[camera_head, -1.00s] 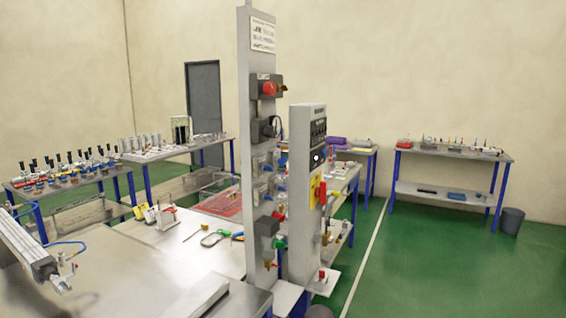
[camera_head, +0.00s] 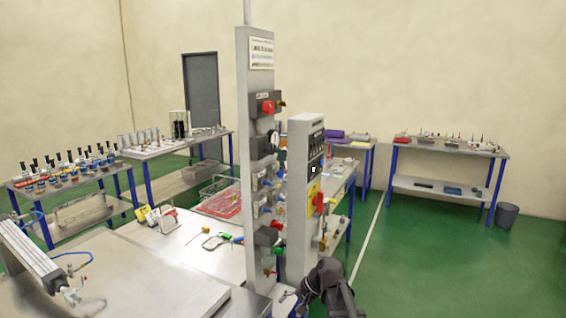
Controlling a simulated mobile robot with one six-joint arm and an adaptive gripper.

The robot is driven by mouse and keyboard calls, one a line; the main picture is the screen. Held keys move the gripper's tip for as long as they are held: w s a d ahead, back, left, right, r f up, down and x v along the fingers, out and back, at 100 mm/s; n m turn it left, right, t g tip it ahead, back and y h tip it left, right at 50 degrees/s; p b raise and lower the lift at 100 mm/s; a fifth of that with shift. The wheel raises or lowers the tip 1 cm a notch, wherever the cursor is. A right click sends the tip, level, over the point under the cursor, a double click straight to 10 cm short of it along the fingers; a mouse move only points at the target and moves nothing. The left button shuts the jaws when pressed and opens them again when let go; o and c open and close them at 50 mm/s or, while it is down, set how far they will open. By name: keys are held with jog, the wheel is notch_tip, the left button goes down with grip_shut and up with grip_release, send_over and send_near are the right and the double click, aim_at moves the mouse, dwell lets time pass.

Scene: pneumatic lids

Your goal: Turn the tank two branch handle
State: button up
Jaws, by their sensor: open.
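A tall grey panel (camera_head: 256,175) stands in the middle with valves and fittings down its front. No label is readable, so I cannot tell which handle is the tank two branch one. My dark gripper (camera_head: 318,283) is low at the right of the panels, apart from the green handle; its fingers are hard to make out.
A metal table (camera_head: 150,275) with a pneumatic cylinder (camera_head: 35,258) fills the lower left. Small tools and yellow blocks lie on the bench (camera_head: 190,228) behind. Side tables with parts line the walls. A bin (camera_head: 507,215) stands far right. Green floor (camera_head: 440,275) at right is free.

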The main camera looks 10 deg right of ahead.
jog(key=w+d+r+m+t+y+p, duration=0.2)
jog(key=w+r+m+p, duration=0.15)
jog(key=w+r, duration=0.4)
jog(key=w+d+r+m+t+y+p, duration=0.25)
jog(key=w+r+p, duration=0.3)
jog(key=r, duration=0.35)
jog(key=m+t+y+p, duration=0.4)
jog(key=m+p, duration=0.1)
jog(key=p, duration=0.1)
send_near(282, 174)
jog(key=v, duration=0.4)
jog(key=shift+a+r+h, duration=0.1)
jog(key=shift+r+h, duration=0.15)
jog(key=shift+r, duration=0.05)
jog(key=shift+w+a, duration=0.15)
jog(key=shift+w, duration=0.05)
jog(key=x, duration=1.3)
jog(key=shift+a+f, duration=0.1)
jog(key=shift+a, duration=0.15)
grip_shut()
